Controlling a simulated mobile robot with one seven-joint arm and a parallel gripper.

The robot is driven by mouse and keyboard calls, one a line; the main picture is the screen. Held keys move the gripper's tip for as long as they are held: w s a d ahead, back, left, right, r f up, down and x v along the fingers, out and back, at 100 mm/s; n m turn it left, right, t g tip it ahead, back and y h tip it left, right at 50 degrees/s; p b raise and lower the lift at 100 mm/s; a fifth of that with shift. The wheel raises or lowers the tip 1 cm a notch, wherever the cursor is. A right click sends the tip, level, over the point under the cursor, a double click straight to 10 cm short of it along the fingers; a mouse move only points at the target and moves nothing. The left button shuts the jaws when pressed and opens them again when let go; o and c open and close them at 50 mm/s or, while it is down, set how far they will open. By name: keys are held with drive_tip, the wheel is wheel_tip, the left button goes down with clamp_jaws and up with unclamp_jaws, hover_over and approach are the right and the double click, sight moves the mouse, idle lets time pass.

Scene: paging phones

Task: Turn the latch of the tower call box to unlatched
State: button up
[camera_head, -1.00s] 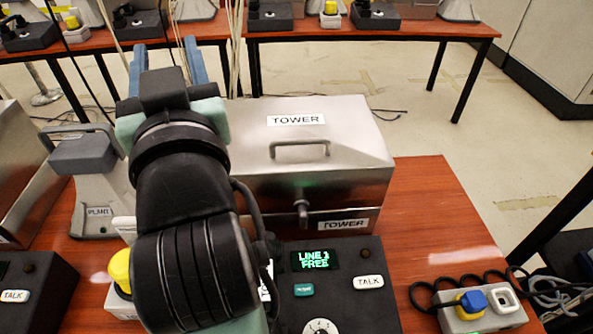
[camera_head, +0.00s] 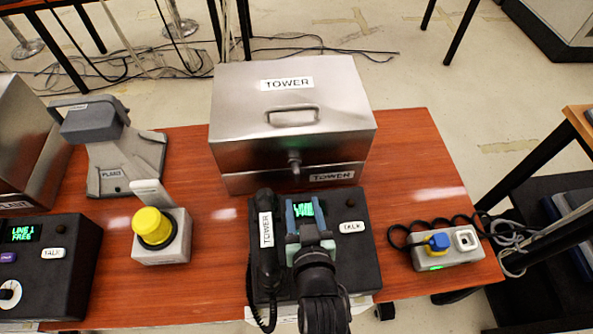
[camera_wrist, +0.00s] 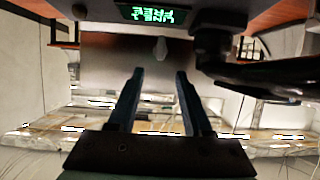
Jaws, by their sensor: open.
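The tower call box (camera_head: 235,152) is a brushed-metal box with a closed lid, a top handle and TOWER labels, standing at the back of the red-brown table. Its latch (camera_head: 294,163) is a small metal knob on the middle of the front face, and looks roughly upright. The latch also shows in the wrist view (camera_wrist: 160,48), beyond and between the fingertips. My gripper (camera_head: 305,214) is open and empty above the tower phone, in front of the box and apart from the latch. Its two fingers also show in the wrist view (camera_wrist: 159,74).
The black tower phone (camera_head: 358,255) with its handset (camera_head: 266,245) lies below my gripper. A yellow button box (camera_head: 160,245) stands left, a grey PLANT stand (camera_head: 125,165) behind it. A grey box with a blue-yellow knob (camera_head: 450,257) and coiled cable is right. Bare table lies between.

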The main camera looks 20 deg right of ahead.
sight(297, 176)
drive_tip(key=x, duration=1.2)
clamp_jaws()
